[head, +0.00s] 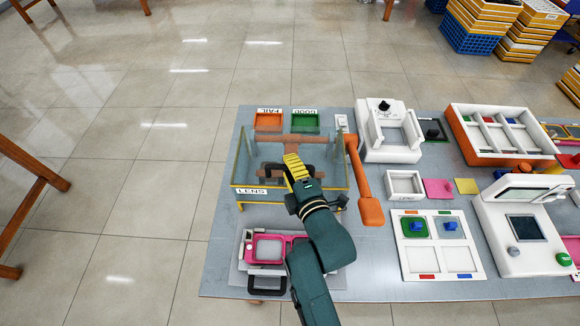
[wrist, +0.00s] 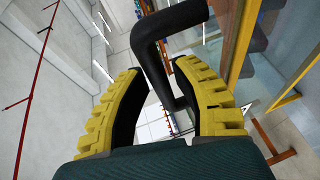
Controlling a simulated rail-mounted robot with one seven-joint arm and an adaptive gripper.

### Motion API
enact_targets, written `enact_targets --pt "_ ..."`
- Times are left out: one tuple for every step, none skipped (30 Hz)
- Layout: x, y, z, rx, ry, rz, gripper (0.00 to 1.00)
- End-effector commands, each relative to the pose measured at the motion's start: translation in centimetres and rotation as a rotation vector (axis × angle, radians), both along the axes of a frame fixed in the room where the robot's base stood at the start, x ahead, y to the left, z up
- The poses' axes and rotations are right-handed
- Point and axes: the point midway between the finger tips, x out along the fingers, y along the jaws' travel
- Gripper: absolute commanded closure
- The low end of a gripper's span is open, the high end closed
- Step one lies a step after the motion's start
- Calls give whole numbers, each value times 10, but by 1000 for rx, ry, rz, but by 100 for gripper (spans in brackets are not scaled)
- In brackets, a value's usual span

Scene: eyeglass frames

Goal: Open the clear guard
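The clear guard (head: 335,175) is a see-through box with yellow lower edges and a LENS label, at the left of the table in the head view. In the wrist view its pane and yellow edge (wrist: 287,100) show at the right. A black handle (wrist: 150,55) lies in the gap between my fingertips, close to the right finger. My gripper (head: 290,158) has yellow ridged fingers and is in front of the guard in the head view. In the wrist view my gripper (wrist: 157,72) is open, its fingers apart on both sides of the handle. My arm hides part of the guard's front.
A pink device (head: 268,249) on a grey plate lies in front of the guard. An orange-handled tool (head: 368,190) lies right of it. Orange and green trays (head: 305,121) stand behind. A white fixture (head: 388,150) stands at the back right.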

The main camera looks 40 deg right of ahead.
Motion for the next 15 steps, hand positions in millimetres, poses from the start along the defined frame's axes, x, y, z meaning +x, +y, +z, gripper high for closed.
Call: enact_targets --pt "2 -1 0 0 -1 0 72" --pt "2 -1 0 0 -1 0 72" --pt "2 -1 0 0 -1 0 72" --pt "2 -1 0 0 0 0 72" --pt "2 -1 0 0 0 0 72" --pt "2 -1 0 0 0 0 72" --pt "2 -1 0 0 0 0 72" --pt "2 -1 0 0 0 0 72" --pt "2 -1 0 0 0 0 76" --pt "2 -1 0 0 0 0 81" --pt "2 -1 0 0 0 0 87" --pt "2 -1 0 0 0 0 95" --pt "2 -1 0 0 0 0 100" --pt "2 -1 0 0 0 0 100" --pt "2 -1 0 0 0 0 100"
